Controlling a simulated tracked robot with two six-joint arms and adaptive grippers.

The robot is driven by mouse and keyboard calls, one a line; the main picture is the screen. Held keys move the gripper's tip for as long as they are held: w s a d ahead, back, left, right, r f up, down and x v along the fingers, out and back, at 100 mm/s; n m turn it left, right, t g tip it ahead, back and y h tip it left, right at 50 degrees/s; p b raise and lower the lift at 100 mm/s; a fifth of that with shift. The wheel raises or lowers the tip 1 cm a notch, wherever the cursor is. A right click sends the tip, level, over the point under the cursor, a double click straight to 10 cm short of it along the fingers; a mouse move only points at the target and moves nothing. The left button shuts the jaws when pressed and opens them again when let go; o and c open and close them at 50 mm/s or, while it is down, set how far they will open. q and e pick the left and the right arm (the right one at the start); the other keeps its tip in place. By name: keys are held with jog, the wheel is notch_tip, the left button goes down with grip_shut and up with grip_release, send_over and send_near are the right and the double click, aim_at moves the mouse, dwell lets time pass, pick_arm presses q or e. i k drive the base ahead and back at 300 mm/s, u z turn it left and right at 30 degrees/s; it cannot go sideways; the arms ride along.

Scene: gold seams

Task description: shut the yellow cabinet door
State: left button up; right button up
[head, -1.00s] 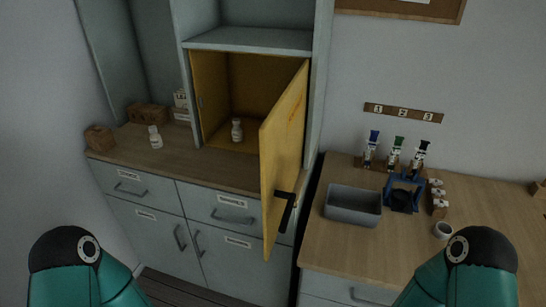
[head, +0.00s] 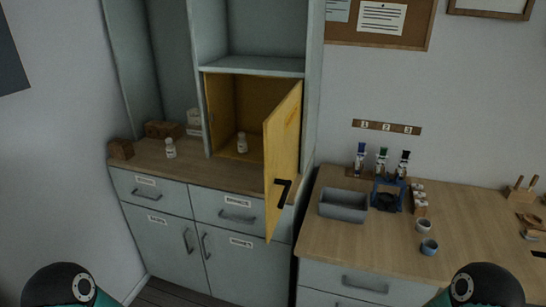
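The yellow cabinet door (head: 284,150) stands wide open, hinged on the right side of the yellow cabinet (head: 223,102) and swung out toward me. Its black handle (head: 282,191) is on the door's near lower edge. A small white bottle (head: 242,143) stands inside the cabinet. Only parts of my two arms show at the bottom left and bottom right corners. Both grippers are out of view, and nothing of mine touches the door in the picture.
Another white bottle (head: 170,148) stands on the left counter, with brown boxes (head: 121,150) beside it. On the right bench (head: 318,238) are a grey bin (head: 343,205), a blue stand (head: 387,195) and small cups (head: 428,247). Grey drawers and cupboards (head: 165,243) lie below.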

aim_at(281, 131)
jog(key=z, duration=0.2)
jog(key=i, duration=0.85)
jog(key=u, duration=0.35)
jog(key=k, duration=0.7)
jog(key=z, duration=0.2)
jog(key=i, duration=0.5)
jog(key=u, duration=0.05)
